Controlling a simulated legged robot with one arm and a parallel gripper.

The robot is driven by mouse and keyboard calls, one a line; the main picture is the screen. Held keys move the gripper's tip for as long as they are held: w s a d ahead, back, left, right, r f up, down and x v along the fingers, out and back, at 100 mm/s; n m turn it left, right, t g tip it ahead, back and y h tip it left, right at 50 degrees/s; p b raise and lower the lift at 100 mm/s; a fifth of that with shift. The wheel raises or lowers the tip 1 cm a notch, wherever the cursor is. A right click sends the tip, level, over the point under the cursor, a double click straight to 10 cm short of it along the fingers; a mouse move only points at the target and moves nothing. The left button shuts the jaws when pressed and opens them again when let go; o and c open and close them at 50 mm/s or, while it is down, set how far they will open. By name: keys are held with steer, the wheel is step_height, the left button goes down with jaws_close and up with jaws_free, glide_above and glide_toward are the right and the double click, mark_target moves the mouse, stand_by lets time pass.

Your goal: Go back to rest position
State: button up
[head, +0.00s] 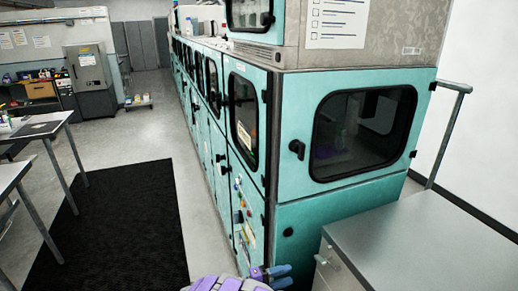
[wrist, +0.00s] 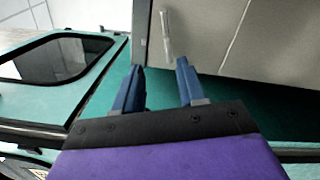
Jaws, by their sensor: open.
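My gripper (wrist: 160,86) has two blue fingers on a black and purple body in the wrist view. The fingers are apart with nothing between them. In the head view its blue fingertips (head: 279,277) show at the bottom edge, in front of the teal machine (head: 340,222). The purple part of my arm is beside them, mostly cut off by the frame. In the wrist view a grey cabinet front with a pale handle (wrist: 167,35) appears beyond the fingers.
The teal machine has windowed doors and runs far back. A grey metal cabinet (head: 420,250) stands at the lower right, close to the gripper. A black mat (head: 115,230) lies on open floor at left, beside metal-legged tables (head: 35,130). A metal rail (head: 449,130) is at right.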

steer(key=s+d+r+m+g, duration=0.1)
steer(key=d+r+m+g, duration=0.25)
steer(key=d+r, duration=0.45)
steer(key=s+d+r+m+g+y, duration=0.5)
steer(key=s+d+r+g, duration=0.3)
steer(key=s+d+r, duration=0.55)
steer(key=s+a+r+y, duration=0.1)
steer(key=s+a+y, duration=0.15)
steer(key=s, duration=0.45)
steer(key=s+a+r+y, duration=0.1)
steer(key=s+a+y, duration=0.15)
steer(key=s, duration=0.45)
steer(key=s+a+f+n+t+y, duration=0.1)
steer(key=s+a+f+t+y, duration=0.1)
steer(key=s+a+t+y, duration=0.2)
steer(key=s+a+y, duration=0.3)
steer(key=s+a, duration=0.4)
steer(key=shift+s+f, duration=0.15)
steer(key=shift+s, duration=0.05)
